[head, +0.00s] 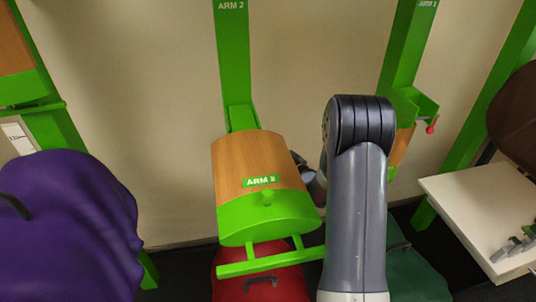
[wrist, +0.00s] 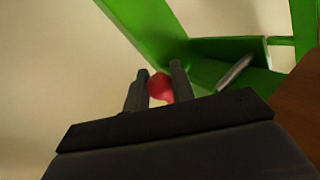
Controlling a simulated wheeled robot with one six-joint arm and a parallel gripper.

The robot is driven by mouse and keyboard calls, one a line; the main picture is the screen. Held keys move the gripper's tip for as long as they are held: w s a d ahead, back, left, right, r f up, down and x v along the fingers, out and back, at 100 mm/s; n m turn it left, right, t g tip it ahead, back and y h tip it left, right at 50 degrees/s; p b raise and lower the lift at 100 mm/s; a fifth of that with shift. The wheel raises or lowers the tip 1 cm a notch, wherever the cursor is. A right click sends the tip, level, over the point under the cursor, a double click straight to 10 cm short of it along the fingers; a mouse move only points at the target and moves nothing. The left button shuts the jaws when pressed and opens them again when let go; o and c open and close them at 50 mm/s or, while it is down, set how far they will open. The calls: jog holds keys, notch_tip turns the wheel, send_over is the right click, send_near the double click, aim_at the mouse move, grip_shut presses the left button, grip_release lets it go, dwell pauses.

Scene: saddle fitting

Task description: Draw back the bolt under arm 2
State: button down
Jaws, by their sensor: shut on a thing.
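Arm 2 (head: 253,160), a wood-topped block with a green labelled front, stands out from a green post (head: 233,65) in the head view. My gripper (wrist: 160,82) is shut on a red ball knob (wrist: 160,88), which sits between its two dark fingers in the wrist view. Just beyond is a green bracket (wrist: 205,70) with a pale grey metal piece (wrist: 236,72) in it; I cannot tell if that is the bolt. In the head view the knob and fingertips are hidden behind arm 2 and my own arm.
Arm 1's green post (head: 405,45) stands to the right with its own red knob (head: 431,129). A purple saddle (head: 70,225) is at left, a red one (head: 262,284) below arm 2. A white-topped table (head: 475,205) is at right. The wall is close behind.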

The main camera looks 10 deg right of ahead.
jog(key=d+b, duration=0.1)
jog(key=d, duration=0.8)
jog(key=c, duration=1.2)
grip_release()
jog(key=shift+c, duration=0.2)
jog(key=b+v, duration=0.2)
jog(key=v, duration=0.8)
jog(key=shift+s+b, duration=0.4)
jog(key=shift+d, duration=0.1)
